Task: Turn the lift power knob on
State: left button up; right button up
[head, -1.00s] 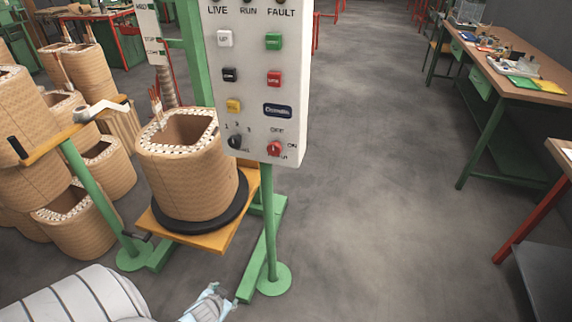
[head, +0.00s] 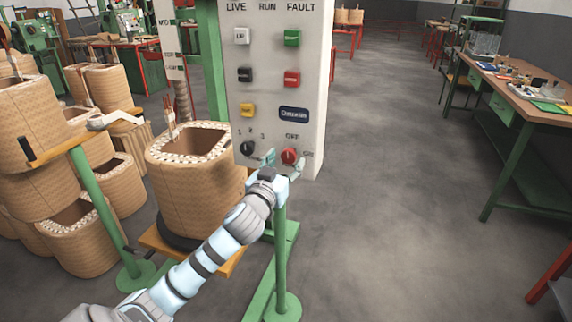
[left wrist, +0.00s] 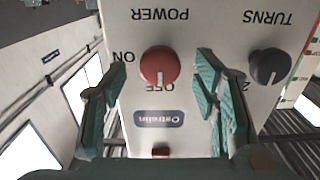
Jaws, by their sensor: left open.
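The red power knob (head: 289,156) is at the lower right of the white control panel (head: 268,80) in the head view. In the left wrist view the knob (left wrist: 159,66) appears upside down, under the label POWER, with OFF and ON marked beside it. Its white pointer line is toward OFF. My left gripper (head: 282,163) is open at the panel's lower edge. In the left wrist view its teal fingers (left wrist: 156,85) stand on either side of the knob, with gaps showing on both sides. My right gripper is not in view.
The black turns knob (left wrist: 270,67) is just beyond one finger. Colored buttons fill the panel above. A wound coil (head: 195,165) stands on the lift platform left of the panel. Several more coils (head: 45,140) are at the left. A workbench (head: 525,95) is at the right; the floor between is clear.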

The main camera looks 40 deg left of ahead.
pick_arm(q)
jog(key=shift+w+a, duration=0.15)
jog(key=shift+w, duration=0.4)
jog(key=c, duration=1.2)
jog(key=shift+r, duration=0.1)
jog(key=shift+m+p, duration=0.4)
jog(key=shift+p, duration=0.15)
jog(key=m+p, duration=0.2)
jog(key=p, duration=0.1)
jog(key=shift+r+m, duration=0.15)
jog(key=shift+m, duration=0.25)
jog(key=m+p, duration=0.3)
jog(key=shift+m, duration=0.4)
jog(key=m+p, duration=0.3)
jog(key=m, duration=0.2)
jog(key=m+p, duration=0.2)
jog(key=m, duration=0.2)
jog(key=shift+m, duration=0.7)
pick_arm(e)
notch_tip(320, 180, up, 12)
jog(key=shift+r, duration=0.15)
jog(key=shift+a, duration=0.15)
